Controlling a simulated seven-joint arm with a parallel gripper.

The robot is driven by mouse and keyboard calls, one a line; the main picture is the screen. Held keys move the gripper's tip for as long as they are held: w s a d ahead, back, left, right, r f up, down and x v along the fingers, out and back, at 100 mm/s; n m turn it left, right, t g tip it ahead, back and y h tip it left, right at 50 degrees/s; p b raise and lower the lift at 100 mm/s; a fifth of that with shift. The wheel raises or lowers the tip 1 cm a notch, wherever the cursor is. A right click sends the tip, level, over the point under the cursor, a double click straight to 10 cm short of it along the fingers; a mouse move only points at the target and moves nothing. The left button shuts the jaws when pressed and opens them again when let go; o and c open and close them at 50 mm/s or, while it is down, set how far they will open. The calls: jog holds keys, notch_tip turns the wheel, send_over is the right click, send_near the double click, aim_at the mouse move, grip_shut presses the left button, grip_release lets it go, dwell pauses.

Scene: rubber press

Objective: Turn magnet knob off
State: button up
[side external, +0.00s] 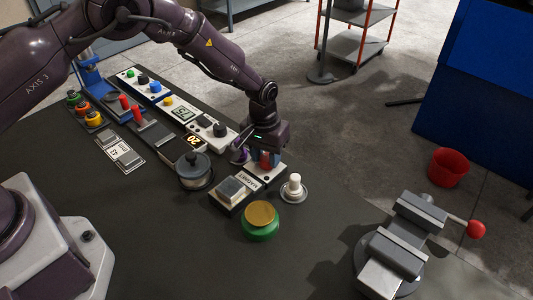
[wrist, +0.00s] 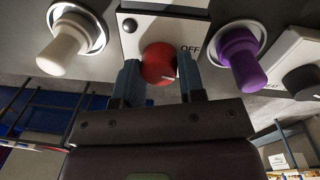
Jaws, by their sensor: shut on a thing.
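The red magnet knob (wrist: 158,63) sits on a white panel (wrist: 185,30) with "OFF" printed beside it. In the wrist view my gripper (wrist: 160,82) has one finger on each side of the knob and is shut on it. The white mark on the knob points toward the lower right, not straight at the "OFF" print. In the side external view the red knob (side external: 265,158) shows below my gripper (side external: 262,155), near the "MAGNET" label (side external: 262,175).
A white knob (wrist: 63,50) and a purple knob (wrist: 241,58) stand close on either side. A black knob (wrist: 303,82) is farther right. In the side external view a green and gold button (side external: 260,220), a grey switch block (side external: 231,190) and a vise (side external: 400,240) are nearby.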

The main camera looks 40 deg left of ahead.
aim_at(263, 157)
jog(key=n, duration=0.4)
jog(key=shift+n, duration=0.3)
jog(key=shift+s+n, duration=0.1)
jog(key=shift+n, duration=1.7)
jog(key=o, duration=0.9)
jog(key=r, duration=1.3)
jog(key=shift+s+a, duration=0.2)
jog(key=shift+s, duration=0.1)
